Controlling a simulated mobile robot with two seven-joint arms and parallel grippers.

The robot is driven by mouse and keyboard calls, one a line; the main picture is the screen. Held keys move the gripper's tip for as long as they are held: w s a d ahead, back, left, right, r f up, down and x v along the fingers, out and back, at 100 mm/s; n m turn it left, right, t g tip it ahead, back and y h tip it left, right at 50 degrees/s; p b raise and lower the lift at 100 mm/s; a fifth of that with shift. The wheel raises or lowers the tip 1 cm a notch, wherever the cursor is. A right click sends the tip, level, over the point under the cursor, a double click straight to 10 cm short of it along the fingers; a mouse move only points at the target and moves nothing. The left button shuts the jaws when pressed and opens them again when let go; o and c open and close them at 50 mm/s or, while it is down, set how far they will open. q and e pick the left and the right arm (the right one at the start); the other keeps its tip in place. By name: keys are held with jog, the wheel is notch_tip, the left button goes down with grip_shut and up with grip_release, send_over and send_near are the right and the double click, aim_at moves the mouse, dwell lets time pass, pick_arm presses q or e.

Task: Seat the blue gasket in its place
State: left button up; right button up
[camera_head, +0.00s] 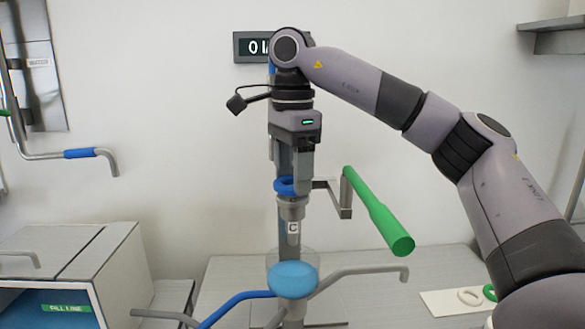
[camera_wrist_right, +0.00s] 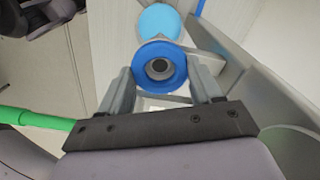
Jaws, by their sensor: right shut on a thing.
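The blue gasket (camera_head: 285,187) is a ring at the top of a grey upright fitting (camera_head: 290,220) marked C. My right gripper (camera_head: 294,172) points straight down and is shut on the gasket. In the right wrist view the gasket (camera_wrist_right: 140,57) lies between the two fingers (camera_wrist_right: 162,92), with a grey round part with a dark hole showing through its middle. I cannot tell whether the gasket is fully down on the fitting.
A green-handled lever (camera_head: 378,213) stands just right of the fitting. A light blue round cap (camera_head: 292,280) and a blue-sleeved bar (camera_head: 235,304) are below it. A pale tray (camera_head: 438,299) with rings lies at right. An open cabinet (camera_head: 75,262) stands at left.

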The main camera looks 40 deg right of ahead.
jog(key=shift+f, duration=0.6)
dwell(1.9)
jog(key=o, duration=1.1)
jog(key=shift+r, duration=3.5)
